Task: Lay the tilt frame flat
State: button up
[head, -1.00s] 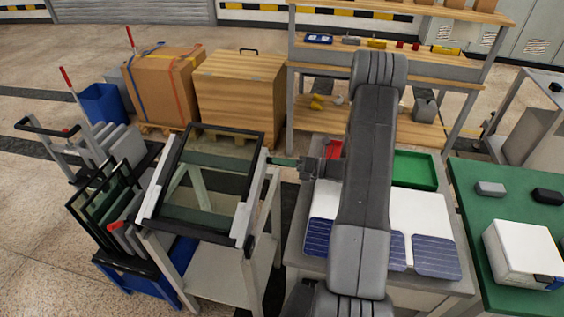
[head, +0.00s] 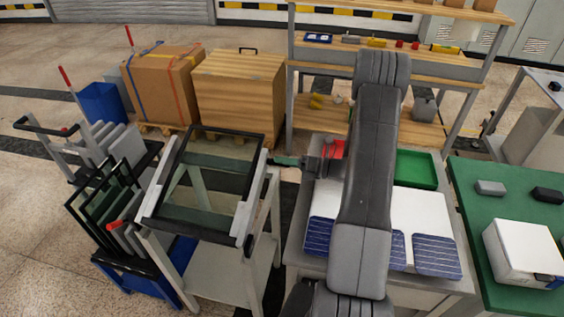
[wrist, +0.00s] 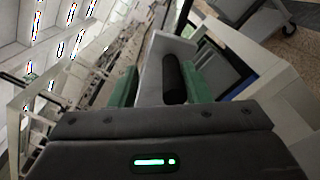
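The tilt frame (head: 174,219) is a black-rimmed glass panel with pale side rails, on top of a light grey stand (head: 273,200) left of centre in the head view. A gap shows on the left. My arm hides part of the bench.
A blue rack of dark-edged panels (head: 95,210) stands close left of the stand. A bench with solar cells (head: 436,256), a green tray (head: 415,169) and a red tray (head: 331,148) is on the right. Wooden crates (head: 238,90) stand behind.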

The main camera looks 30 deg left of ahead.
jog(key=b+v, duration=0.2)
jog(key=v, duration=1.1)
jog(key=shift+s, duration=0.1)
jog(key=p+x, duration=0.2)
jog(key=x, duration=1.2)
jog(key=shift+p, duration=0.3)
jog(key=shift+d, duration=0.15)
